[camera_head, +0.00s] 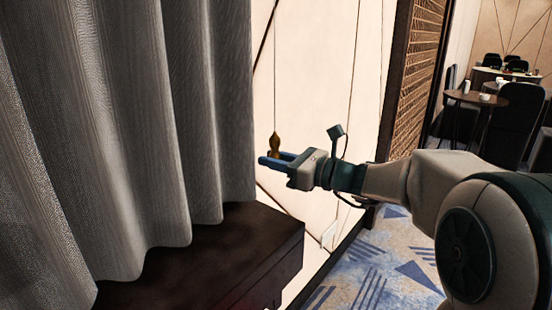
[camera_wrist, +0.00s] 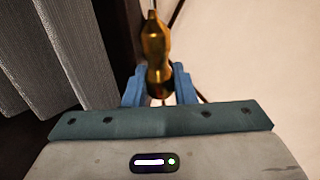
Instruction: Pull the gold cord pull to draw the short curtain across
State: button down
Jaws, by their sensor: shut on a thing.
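The gold cord pull (camera_head: 275,143) hangs upright on a thin cord just right of the curtain's edge. My gripper (camera_head: 272,160) reaches in from the right, and its blue fingers are shut on the lower part of the pull. In the wrist view the gold cord pull (camera_wrist: 156,50) stands between the two blue fingers of my gripper (camera_wrist: 159,84), with its top above them. The grey short curtain (camera_head: 130,120) hangs in folds on the left, and it also shows in the wrist view (camera_wrist: 60,50). The curtain's upper edge is out of view.
A dark wooden ledge (camera_head: 215,260) juts out below the curtain, left of and under my gripper. A pale wall panel (camera_head: 320,80) stands behind the pull. A wooden lattice screen (camera_head: 415,70) and a round table (camera_head: 475,98) with dark chairs are farther right. Patterned carpet (camera_head: 385,270) lies below.

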jog(key=shift+f, duration=0.6)
jog(key=c, duration=1.2)
grip_release()
jog(key=shift+a, duration=0.1)
jog(key=shift+c, duration=0.2)
jog(key=shift+r, duration=0.15)
jog(key=p+v, duration=0.1)
jog(key=v, duration=1.3)
jog(key=shift+r, duration=0.15)
jog(key=shift+a, duration=0.1)
